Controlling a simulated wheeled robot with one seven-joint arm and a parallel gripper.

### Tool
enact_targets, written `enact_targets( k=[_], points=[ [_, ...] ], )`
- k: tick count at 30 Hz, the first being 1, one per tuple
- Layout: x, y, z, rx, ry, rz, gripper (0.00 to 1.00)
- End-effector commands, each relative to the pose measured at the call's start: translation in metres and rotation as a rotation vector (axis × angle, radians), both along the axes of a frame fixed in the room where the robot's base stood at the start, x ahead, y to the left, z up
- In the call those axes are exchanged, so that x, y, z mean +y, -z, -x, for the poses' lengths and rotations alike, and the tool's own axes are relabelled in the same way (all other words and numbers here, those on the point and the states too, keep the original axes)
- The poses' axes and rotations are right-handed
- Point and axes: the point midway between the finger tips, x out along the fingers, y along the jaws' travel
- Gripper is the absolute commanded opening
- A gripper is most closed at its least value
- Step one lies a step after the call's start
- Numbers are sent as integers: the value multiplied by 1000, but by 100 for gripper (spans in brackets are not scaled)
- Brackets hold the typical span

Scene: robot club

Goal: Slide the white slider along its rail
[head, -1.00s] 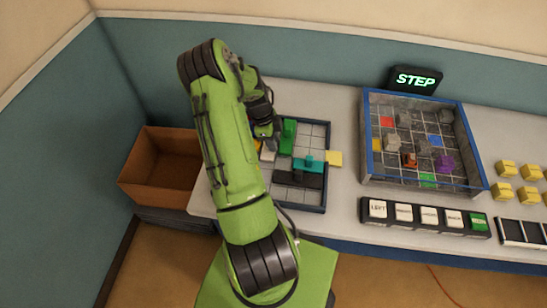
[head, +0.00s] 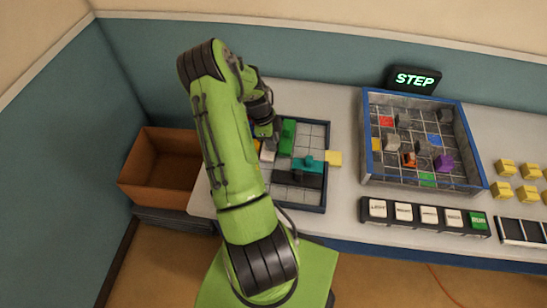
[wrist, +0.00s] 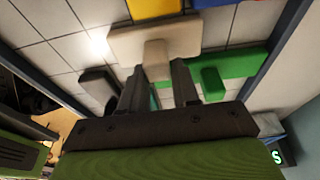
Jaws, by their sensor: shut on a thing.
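The white slider (head: 267,156) lies at the left side of the blue-framed grid tray (head: 326,190), mostly hidden behind my arm in the head view. In the wrist view, the white slider (wrist: 180,35) is a flat pale bar with an upright knob. My gripper (wrist: 158,80) has its two dark fingers on either side of that knob and is shut on it. In the head view, my gripper (head: 270,140) reaches down over the tray's left part, its fingertips hardly visible.
A green slider (head: 287,140) stands close right of the white one, with teal (head: 308,162) and black (head: 300,180) sliders nearer. A walled grid box (head: 475,165) stands further right. A brown box (head: 150,180) sits left.

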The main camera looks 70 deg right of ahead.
Motion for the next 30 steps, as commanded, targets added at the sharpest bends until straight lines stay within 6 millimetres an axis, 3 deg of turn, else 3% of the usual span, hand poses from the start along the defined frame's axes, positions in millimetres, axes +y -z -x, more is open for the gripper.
enact_targets(
  k=[2,3,13,30],
  points=[
    [-2,-2,6,11,12,7,6],
    [-2,-2,6,11,12,7,36],
    [-1,-5,2,3,4,4,36],
    [-1,-69,1,2,2,2,36]
  ],
)
